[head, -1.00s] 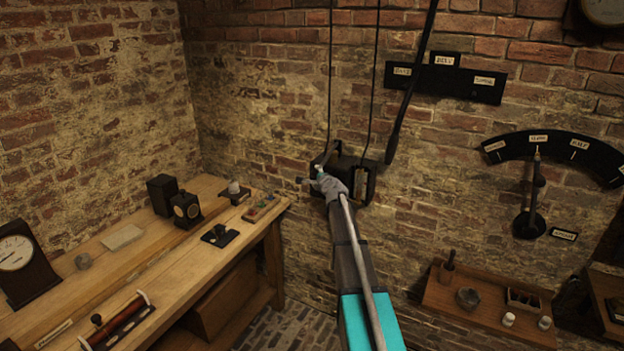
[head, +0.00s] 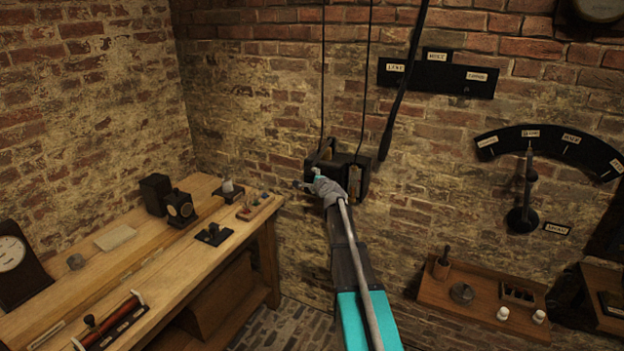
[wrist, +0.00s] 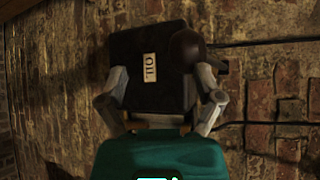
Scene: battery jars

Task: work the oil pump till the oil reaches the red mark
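The oil pump is a dark box (head: 340,165) on the brick wall, centre in the head view. In the wrist view its black face carries an "OIL" label (wrist: 150,67). A dark round knob (wrist: 187,47) stands at the box's right side there. A narrow upright gauge strip (head: 354,180) shows on the box's right in the head view, with some amber colour. I cannot make out the red mark or oil level. My gripper (wrist: 162,82) is before the box, its fingers wide apart. The right finger is close to the knob; I cannot tell whether they touch.
A dark lever (head: 405,85) hangs right of the pump, and two thin cords (head: 365,75) run up above it. A wooden bench (head: 165,265) with instruments stands left. A small wall shelf (head: 440,288) with jars is lower right, below a dial with a pointer (head: 525,190).

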